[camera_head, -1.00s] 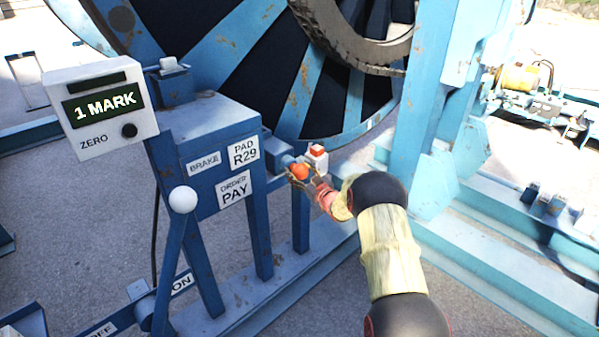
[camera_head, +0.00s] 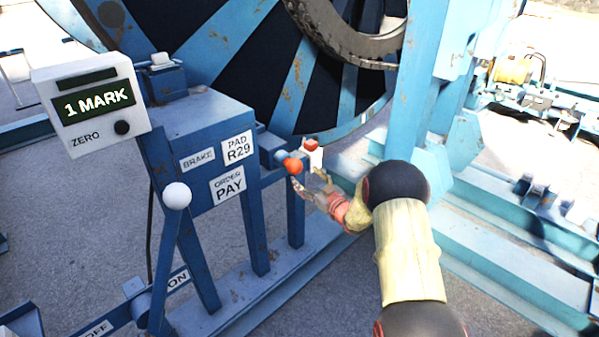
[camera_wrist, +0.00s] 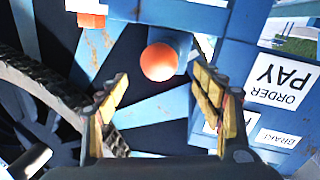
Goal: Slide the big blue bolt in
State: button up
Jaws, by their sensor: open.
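The big blue bolt (camera_head: 281,157) shows as a short blue stub at the right end of the blue brake stand. It ends in a round orange knob (camera_head: 292,166). In the wrist view the orange knob (camera_wrist: 160,62) lies ahead of the fingertips, roughly centred between them. My gripper (camera_head: 306,182) is open and empty, just to the right of and below the knob. It also shows in the wrist view with its yellow-padded fingers spread (camera_wrist: 162,84). The knob appears clear of both fingers. How deep the bolt sits is hard to tell.
The blue stand (camera_head: 200,125) carries signs and a "1 MARK" display box (camera_head: 92,103). A lever with a white ball (camera_head: 177,196) stands in front. The large reel (camera_head: 240,50) is behind; a blue post (camera_head: 410,90) rises at right.

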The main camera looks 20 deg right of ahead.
jog(key=shift+s+d, duration=0.2)
jog(key=shift+s, duration=1)
